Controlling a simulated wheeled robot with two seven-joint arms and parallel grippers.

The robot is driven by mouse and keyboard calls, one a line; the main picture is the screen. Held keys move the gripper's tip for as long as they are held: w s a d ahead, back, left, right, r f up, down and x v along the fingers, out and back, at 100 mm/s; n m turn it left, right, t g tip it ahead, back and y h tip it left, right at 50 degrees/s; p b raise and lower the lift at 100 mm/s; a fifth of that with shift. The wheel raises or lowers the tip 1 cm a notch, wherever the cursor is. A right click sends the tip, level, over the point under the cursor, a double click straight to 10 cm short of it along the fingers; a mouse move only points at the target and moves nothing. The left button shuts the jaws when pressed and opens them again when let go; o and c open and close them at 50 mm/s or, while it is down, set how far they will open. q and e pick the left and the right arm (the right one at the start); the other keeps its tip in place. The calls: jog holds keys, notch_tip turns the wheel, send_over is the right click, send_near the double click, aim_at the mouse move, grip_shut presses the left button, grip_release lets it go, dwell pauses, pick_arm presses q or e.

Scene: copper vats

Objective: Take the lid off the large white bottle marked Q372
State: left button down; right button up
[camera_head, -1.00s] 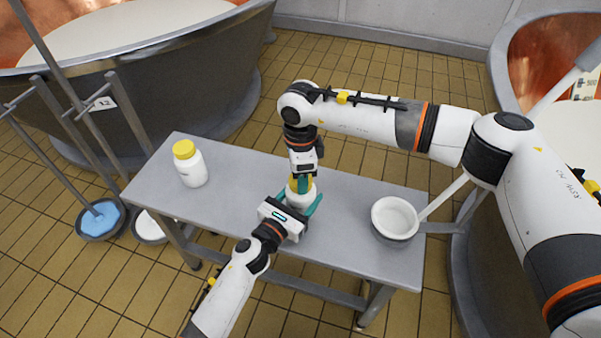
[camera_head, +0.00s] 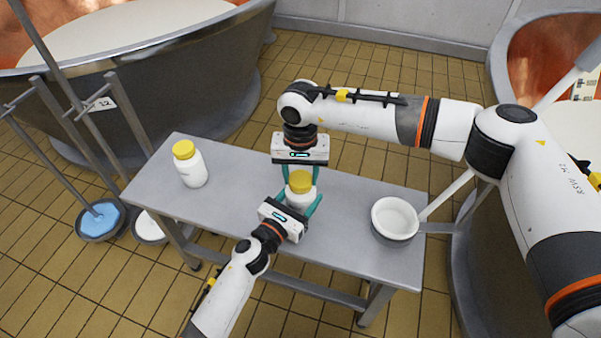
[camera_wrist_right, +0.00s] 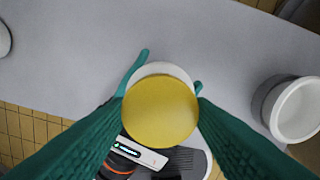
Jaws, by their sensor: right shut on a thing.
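A white bottle (camera_head: 300,200) with a yellow lid (camera_head: 300,181) stands upright near the middle of the grey table. My left gripper (camera_head: 298,196) reaches in from the front, its teal fingers on either side of the white body, shut on it. My right gripper (camera_head: 300,177) points down from above, shut on the yellow lid. In the right wrist view the round lid (camera_wrist_right: 160,111) lies between the two teal fingers and hides most of the bottle. The lid sits on the bottle's top. No marking on this bottle is readable.
Another white bottle (camera_head: 192,170) with a yellow lid stands at the table's left end, its label unreadable. A white bowl-like container (camera_head: 395,219) stands at the right end. Large copper vats flank the table (camera_head: 235,212). Long-handled tools stand at the left.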

aim_at(301, 178)
jog(key=shift+r, duration=0.15)
jog(key=shift+r, duration=0.95)
jog(key=shift+r, duration=2)
pick_arm(q)
jog(key=shift+c, duration=1.3)
grip_release()
jog(key=shift+s+a, duration=0.1)
